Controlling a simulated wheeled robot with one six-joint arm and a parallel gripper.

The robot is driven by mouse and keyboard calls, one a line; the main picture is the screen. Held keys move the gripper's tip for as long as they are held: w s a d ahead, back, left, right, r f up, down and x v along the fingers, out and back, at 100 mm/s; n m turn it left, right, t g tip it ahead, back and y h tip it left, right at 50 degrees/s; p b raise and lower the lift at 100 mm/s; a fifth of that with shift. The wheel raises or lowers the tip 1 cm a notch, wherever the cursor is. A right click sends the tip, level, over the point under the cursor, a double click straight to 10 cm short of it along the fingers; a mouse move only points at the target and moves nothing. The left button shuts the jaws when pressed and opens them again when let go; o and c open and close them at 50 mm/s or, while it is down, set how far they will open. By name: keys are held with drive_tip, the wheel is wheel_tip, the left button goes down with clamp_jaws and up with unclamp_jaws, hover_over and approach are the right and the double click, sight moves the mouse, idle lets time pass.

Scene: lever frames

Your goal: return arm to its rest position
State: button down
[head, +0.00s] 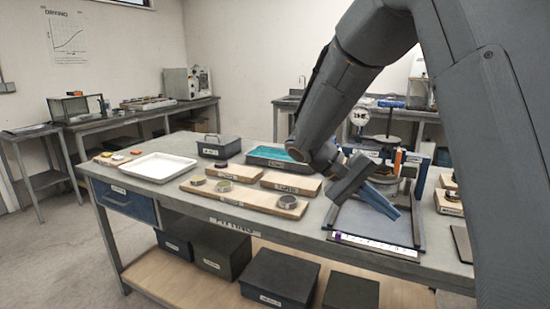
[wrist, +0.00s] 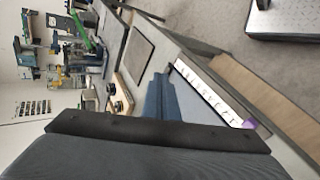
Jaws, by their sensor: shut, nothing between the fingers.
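My arm (head: 350,75) reaches in from the upper right in the head view. My gripper (head: 392,213) hangs over the right part of the workbench (head: 230,215), pointing down and to the right. Its fingers are together with nothing between them. They are above or beside a dark framed tray (head: 358,222) with a white labelled strip (head: 375,243) along its front edge. In the wrist view the blue-grey fingers (wrist: 170,98) show close to the same white strip (wrist: 210,92), which has a purple piece at one end.
Wooden boards with round tins (head: 287,201), a white tray (head: 158,167), a grey box (head: 218,147) and a teal-lined tray (head: 280,156) stand left of my gripper. A fixture with a blue handle (head: 390,103) stands close behind it. Dark boxes (head: 282,275) fill the lower shelf.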

drive_tip(key=s+a+f+t+y, duration=0.1)
drive_tip(key=s+a+f+y, duration=0.2)
drive_tip(key=s, duration=0.6)
drive_tip(key=s+a+f+t+y+p, duration=0.1)
drive_tip(key=s+a+f+y, duration=0.3)
drive_tip(key=s, duration=0.5)
drive_tip(key=shift+a+f+n+y, duration=0.15)
drive_tip(key=shift+f+n+y, duration=0.25)
drive_tip(key=shift+f+y, duration=1.15)
drive_tip(key=shift+r, duration=0.2)
